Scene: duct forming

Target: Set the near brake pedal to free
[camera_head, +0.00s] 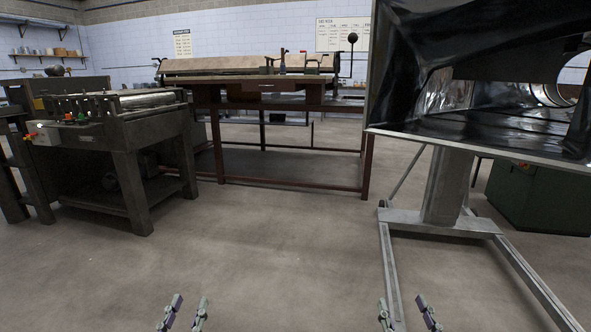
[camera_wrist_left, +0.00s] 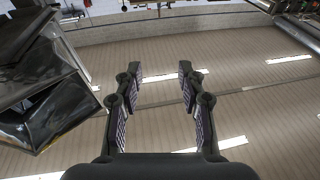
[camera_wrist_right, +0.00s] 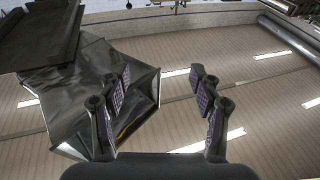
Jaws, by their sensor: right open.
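No brake pedal can be made out clearly in any view. A wheeled-looking grey metal stand (camera_head: 440,215) is at the right in the head view, with long base legs running toward me. A small dark part, perhaps a caster, shows at its base's left corner (camera_head: 382,204); its details are too small to tell. My left gripper (camera_head: 184,312) is open and empty at the bottom of the head view, left of the stand. My right gripper (camera_head: 406,312) is open and empty, low in front of the stand's left leg. Both also show open in their wrist views.
A large shiny duct (camera_head: 440,95) sits atop the stand and overhangs the right side. A dark roller machine (camera_head: 110,125) stands left. A red-framed bench (camera_head: 290,187) stands behind, a green cabinet (camera_head: 540,200) at right. The middle floor (camera_head: 270,255) is clear.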

